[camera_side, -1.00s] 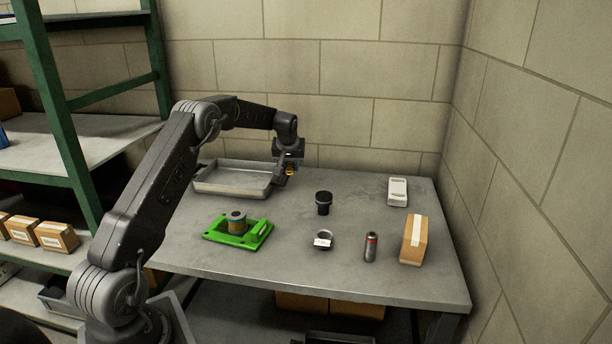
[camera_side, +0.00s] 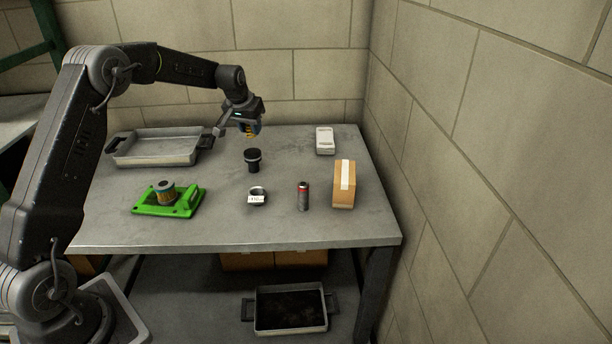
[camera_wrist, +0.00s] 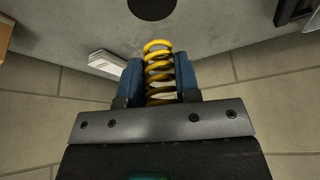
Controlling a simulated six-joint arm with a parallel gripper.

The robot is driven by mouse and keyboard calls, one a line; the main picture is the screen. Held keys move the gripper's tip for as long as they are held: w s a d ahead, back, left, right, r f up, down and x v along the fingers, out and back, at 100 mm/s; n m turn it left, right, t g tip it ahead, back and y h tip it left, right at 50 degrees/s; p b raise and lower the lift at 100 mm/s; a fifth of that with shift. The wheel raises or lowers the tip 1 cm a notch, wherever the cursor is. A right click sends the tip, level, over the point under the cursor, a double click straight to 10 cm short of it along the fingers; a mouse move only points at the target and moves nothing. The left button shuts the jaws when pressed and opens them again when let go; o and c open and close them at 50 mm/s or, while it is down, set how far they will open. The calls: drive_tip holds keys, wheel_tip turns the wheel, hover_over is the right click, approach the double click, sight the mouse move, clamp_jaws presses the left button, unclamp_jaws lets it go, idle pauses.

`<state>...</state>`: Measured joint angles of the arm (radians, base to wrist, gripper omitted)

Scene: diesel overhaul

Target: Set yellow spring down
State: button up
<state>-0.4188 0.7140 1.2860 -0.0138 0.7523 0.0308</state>
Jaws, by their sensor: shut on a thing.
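The yellow spring (camera_wrist: 158,70) is a coil held between the blue finger pads of my gripper (camera_wrist: 158,82) in the wrist view. In the side view the spring (camera_side: 251,134) is a small yellow spot at the end of my gripper (camera_side: 249,130). My gripper is shut on it and holds it above the back of the grey table (camera_side: 290,225). The gripper is to the right of the metal tray and behind the black cylindrical part. The spring's lower end is partly hidden by the gripper in the wrist view.
A metal tray (camera_side: 155,150) stands at the back left. A black cylinder (camera_side: 253,160), a labelled ring (camera_side: 257,197), a red-banded can (camera_side: 303,196), a cardboard box (camera_side: 344,184), a white item (camera_side: 325,140) and a green fixture (camera_side: 185,204) stand on the table. Bare table lies between them.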

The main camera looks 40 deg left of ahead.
drive_tip(key=w+d+m, duration=0.1)
drive_tip(key=d+m, duration=0.1)
drive_tip(key=d, duration=0.3)
hover_over(310, 174)
drive_tip(key=s, duration=0.1)
drive_tip(key=shift+h, duration=0.3)
wheel_tip(310, 174, down, 7)
drive_tip(key=shift+s+r, duration=0.1)
drive_tip(key=shift+s, duration=0.05)
drive_tip(key=shift+d+f, duration=0.1)
drive_tip(key=shift+f, duration=1.95)
drive_tip(key=shift+f, duration=0.1)
drive_tip(key=o, duration=0.9)
